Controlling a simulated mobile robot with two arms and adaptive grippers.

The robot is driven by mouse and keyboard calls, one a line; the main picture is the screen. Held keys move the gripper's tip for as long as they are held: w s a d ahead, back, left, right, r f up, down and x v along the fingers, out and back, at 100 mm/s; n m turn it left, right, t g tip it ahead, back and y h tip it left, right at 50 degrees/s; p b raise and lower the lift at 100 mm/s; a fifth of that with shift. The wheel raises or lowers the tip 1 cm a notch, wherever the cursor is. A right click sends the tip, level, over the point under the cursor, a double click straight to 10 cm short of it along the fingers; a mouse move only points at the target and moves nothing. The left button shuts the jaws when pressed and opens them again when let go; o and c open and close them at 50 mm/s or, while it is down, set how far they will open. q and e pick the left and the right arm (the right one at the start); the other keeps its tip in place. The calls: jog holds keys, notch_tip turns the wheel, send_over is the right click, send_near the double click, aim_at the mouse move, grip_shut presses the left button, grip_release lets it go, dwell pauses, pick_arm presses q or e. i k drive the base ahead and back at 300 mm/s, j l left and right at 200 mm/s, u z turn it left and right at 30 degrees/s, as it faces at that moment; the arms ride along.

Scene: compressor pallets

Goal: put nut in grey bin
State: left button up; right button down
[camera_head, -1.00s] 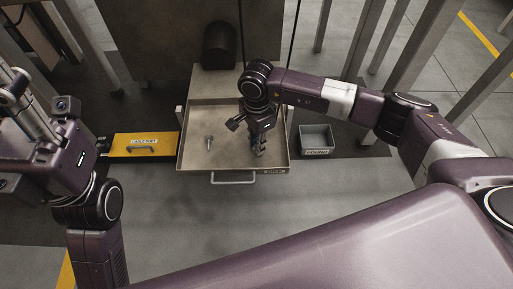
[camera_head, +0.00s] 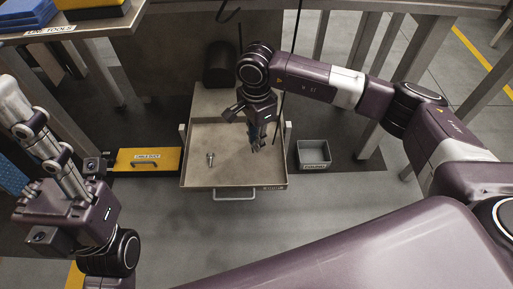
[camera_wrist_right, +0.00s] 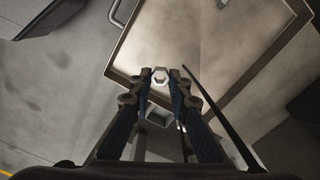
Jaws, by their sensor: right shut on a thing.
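My right gripper (camera_head: 255,149) is over the right part of the metal tray (camera_head: 222,180). In the right wrist view its fingertips (camera_wrist_right: 160,77) are shut on a small pale hexagonal nut (camera_wrist_right: 160,75). In the head view the nut is too small and hidden to make out. The grey bin (camera_head: 314,154), a small open box with a label on its front, stands on the floor just right of the tray. It looks empty. My left gripper (camera_head: 40,145) is at the left edge, away from the tray; its fingertips are unclear.
A bolt (camera_head: 210,159) stands in the left half of the tray. A yellow case (camera_head: 147,160) with a handle lies left of the tray. Metal posts (camera_head: 366,45) rise behind the bin. A shelf with blue and yellow boxes (camera_head: 92,8) is at top left.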

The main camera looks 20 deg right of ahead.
aim_at(318, 158)
jog(key=i+l, duration=0.1)
jog(key=l, duration=0.3)
jog(key=i+l, duration=0.1)
jog(key=l, duration=0.65)
jog(key=i+l, duration=0.15)
jog(key=l, duration=0.2)
